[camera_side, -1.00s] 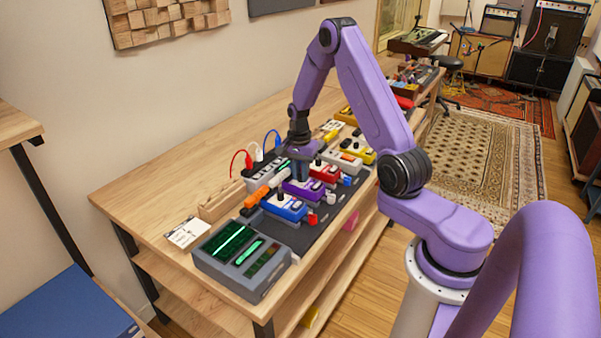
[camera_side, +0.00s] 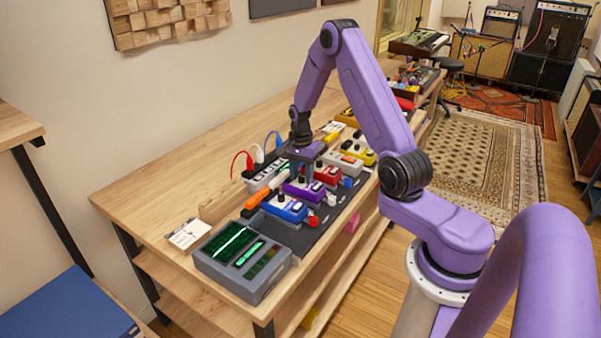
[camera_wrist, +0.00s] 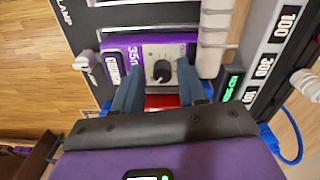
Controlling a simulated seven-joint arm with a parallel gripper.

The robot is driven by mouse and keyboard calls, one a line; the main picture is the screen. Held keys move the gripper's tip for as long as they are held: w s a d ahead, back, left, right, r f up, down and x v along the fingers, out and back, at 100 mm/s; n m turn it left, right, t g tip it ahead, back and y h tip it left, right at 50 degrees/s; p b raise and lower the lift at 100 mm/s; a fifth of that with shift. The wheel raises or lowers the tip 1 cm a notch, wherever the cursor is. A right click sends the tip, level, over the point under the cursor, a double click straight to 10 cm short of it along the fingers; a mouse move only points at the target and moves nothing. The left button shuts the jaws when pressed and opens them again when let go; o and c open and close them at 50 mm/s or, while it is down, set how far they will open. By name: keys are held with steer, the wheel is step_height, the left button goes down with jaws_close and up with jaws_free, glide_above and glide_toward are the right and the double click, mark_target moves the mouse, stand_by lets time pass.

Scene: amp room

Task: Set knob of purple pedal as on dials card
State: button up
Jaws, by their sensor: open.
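The purple pedal (camera_side: 303,191) stands in the row on the dark board, beside a blue pedal. In the wrist view the purple pedal (camera_wrist: 122,44) shows a dark knob (camera_wrist: 162,72) with a pale pointer mark, on a light dial plate. My gripper (camera_wrist: 160,88) is open, its two blue-grey fingers pointing at the pedal on either side of the knob, apart from it as far as I can tell. In the side view my gripper (camera_side: 304,173) hangs over the purple pedal and hides part of it. The white dials card (camera_side: 188,233) lies at the table's left; its marks are too small to read.
The blue pedal (camera_side: 286,208) and a red pedal (camera_side: 326,174) flank the purple one closely. A grey box with green screens (camera_side: 242,262) stands at the table's front. Coloured cables (camera_side: 240,160) rise behind the row. The left tabletop (camera_side: 150,195) is clear.

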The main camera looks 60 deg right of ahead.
mark_target(302, 178)
steer(key=shift+w+a, duration=0.1)
steer(key=shift+w, duration=0.05)
steer(key=n, duration=0.5)
steer(key=shift+a, duration=0.1)
steer(key=n, duration=0.5)
steer(key=shift+n, duration=0.3)
steer(key=n, duration=0.5)
steer(key=shift+s+d, duration=0.2)
steer(key=n, duration=0.6)
steer(key=shift+d+t, duration=0.1)
steer(key=shift+t, duration=0.2)
step_height(302, 178, up, 18)
steer(key=s+a+n, duration=0.2)
steer(key=s+a, duration=0.4)
steer(key=a, duration=0.5)
steer(key=s+a+n, duration=0.2)
steer(key=s+a, duration=0.4)
steer(key=a, duration=0.4)
steer(key=shift+a+r, duration=0.4)
steer(key=shift+r, duration=0.05)
